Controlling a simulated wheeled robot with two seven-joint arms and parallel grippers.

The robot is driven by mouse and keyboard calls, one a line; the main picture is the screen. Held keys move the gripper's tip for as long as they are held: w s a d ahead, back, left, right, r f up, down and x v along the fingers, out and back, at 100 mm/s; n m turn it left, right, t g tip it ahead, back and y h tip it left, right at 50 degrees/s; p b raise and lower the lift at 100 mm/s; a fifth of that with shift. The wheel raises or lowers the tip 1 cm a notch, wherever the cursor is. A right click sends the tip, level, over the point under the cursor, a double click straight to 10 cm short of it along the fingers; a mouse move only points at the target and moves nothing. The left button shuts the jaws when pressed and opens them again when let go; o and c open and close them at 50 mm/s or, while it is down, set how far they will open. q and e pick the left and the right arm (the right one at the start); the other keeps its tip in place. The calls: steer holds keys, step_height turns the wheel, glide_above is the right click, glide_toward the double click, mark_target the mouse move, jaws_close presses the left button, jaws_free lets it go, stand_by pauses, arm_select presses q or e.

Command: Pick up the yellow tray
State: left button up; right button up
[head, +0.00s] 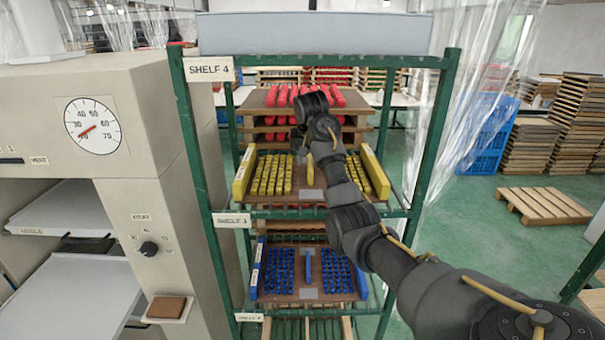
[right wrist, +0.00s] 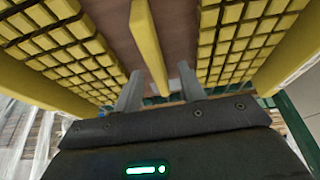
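The yellow tray (head: 244,174) sits on the middle level of the green-framed shelf rack in the head view. It has a brown base, yellow side walls and rows of small yellow blocks. My right arm crosses in front and hides part of its middle. In the right wrist view, the two fingers of my right gripper (right wrist: 160,76) stand apart, with the yellow middle bar (right wrist: 148,42) of the tray running between them. I cannot tell whether the fingers touch the bar. My left gripper is not in view.
A tray with red pieces (head: 345,97) is on the level above, and a blue tray (head: 308,294) is below. Green rack posts (head: 200,150) flank the trays. A beige machine with a dial (head: 140,120) stands close on the left. Green floor is open at the right, with a pallet (head: 544,205).

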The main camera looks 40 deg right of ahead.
steer(key=shift+x, duration=1.15)
steer(key=shift+s+d, duration=0.1)
steer(key=shift+s, duration=0.15)
steer(key=shift+c, duration=1.4)
steer(key=c, duration=0.5)
jaws_close()
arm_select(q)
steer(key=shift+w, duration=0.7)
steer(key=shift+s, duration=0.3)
arm_select(e)
steer(key=shift+r, duration=0.1)
